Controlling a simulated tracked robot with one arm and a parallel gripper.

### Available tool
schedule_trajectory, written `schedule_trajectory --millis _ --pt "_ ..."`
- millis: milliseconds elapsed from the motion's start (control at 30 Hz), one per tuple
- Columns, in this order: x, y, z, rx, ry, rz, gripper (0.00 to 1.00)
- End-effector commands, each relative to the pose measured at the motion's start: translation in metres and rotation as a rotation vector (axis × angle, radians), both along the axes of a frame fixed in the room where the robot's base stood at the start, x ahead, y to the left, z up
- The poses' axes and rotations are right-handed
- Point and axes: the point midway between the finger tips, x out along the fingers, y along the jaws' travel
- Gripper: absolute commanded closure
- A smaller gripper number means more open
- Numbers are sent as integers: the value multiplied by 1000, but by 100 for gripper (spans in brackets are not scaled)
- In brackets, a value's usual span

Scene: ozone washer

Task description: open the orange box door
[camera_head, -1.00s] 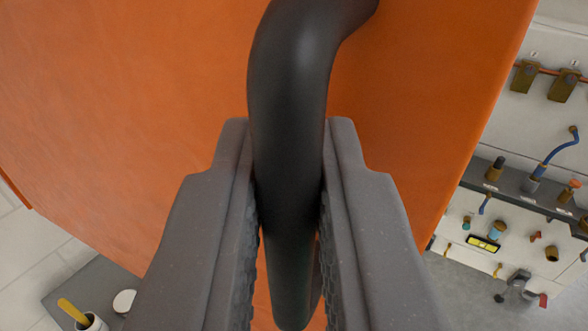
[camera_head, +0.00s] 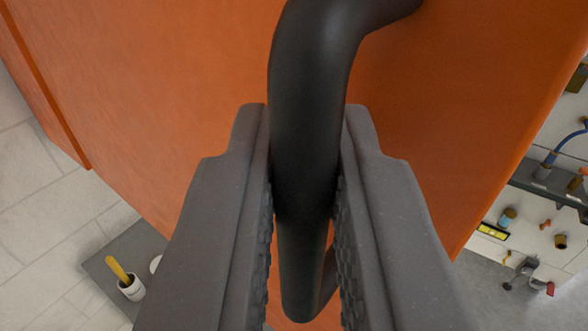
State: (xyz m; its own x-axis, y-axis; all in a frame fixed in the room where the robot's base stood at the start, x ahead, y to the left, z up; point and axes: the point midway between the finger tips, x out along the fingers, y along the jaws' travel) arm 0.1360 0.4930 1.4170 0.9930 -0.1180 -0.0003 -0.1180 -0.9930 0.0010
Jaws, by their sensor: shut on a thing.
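The orange box door (camera_head: 170,110) fills most of the head camera view. A black bent bar handle (camera_head: 312,90) stands out from it, its upper end curving right into the orange surface. My gripper (camera_head: 305,130) has one grey jaw on each side of the handle and is shut on it. The handle's lower end shows between the jaws. An orange edge (camera_head: 45,90) shows at the upper left, beside the door panel. The picture does not show clearly whether there is a gap there.
A pale tiled floor (camera_head: 60,225) lies at the left. A grey mat (camera_head: 108,265) there carries a white cup with a yellow handle (camera_head: 131,287). At the right, beyond the orange edge, a pale panel holds several tools and fittings, including a blue hose (camera_head: 563,148).

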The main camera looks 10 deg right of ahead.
Motion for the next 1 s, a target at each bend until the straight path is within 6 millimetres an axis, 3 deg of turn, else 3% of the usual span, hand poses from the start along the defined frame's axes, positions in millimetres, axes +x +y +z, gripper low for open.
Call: schedule_trajectory --millis 667,700,767,1000 --pt "3 4 2 4 -3 -4 100" --pt "3 4 2 3 -3 -4 85" --pt "3 4 2 3 -3 -3 70" --pt "2 4 1 2 -2 -1 70"
